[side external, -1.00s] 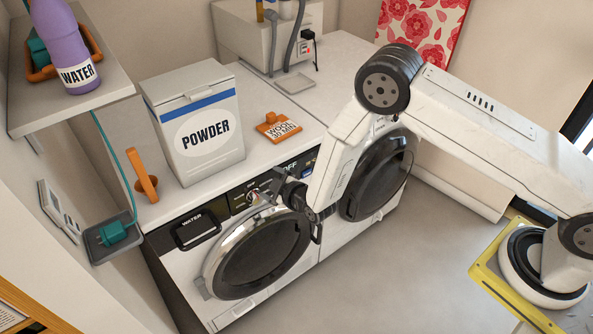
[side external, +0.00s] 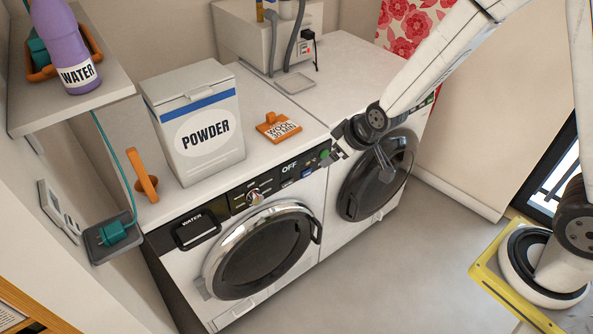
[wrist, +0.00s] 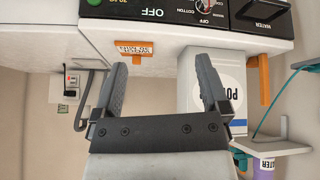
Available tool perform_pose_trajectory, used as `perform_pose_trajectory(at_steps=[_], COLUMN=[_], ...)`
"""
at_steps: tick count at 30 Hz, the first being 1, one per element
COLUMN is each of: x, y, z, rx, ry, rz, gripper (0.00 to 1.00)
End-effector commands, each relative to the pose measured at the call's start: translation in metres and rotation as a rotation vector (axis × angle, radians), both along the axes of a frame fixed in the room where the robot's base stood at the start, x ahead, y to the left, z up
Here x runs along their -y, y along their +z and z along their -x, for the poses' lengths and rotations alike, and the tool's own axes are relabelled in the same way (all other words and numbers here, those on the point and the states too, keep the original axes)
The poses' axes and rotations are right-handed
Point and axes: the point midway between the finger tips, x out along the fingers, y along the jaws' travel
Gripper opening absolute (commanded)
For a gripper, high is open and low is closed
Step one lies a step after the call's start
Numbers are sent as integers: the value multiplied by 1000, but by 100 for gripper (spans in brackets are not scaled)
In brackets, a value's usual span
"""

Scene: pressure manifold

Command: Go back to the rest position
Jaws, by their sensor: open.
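My gripper (side external: 338,152) is in the side external view, near the top front edge where the two front-loading machines meet. In the wrist view my gripper (wrist: 160,75) has its two fingers spread apart with nothing held between them. The left machine has a round door (side external: 262,255) that looks shut and a panel with a dial (side external: 254,197) and a display reading OFF (side external: 290,168). The display also shows in the wrist view (wrist: 152,12). The rest position itself is not marked in view.
A POWDER box (side external: 195,125) and an orange WOOL tag (side external: 277,126) sit on the left machine's top. A purple WATER bottle (side external: 66,40) stands on the shelf at upper left. The right machine's door (side external: 377,175) lies below my gripper. Grey floor (side external: 400,265) in front is clear.

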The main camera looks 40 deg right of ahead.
Motion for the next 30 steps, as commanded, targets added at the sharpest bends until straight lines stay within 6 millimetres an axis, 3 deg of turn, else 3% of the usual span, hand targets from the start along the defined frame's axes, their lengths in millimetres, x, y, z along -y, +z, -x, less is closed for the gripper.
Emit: perform_pose_trajectory(at_steps=[6,15,21,30], x=[23,45,50,50], y=[23,40,42,42], z=[53,121,138,139], rx=[-138,-301,-344,-348], ry=[-96,-220,-253,-254], rz=[-31,-50,-50,-49], gripper=[95,95,95,95])
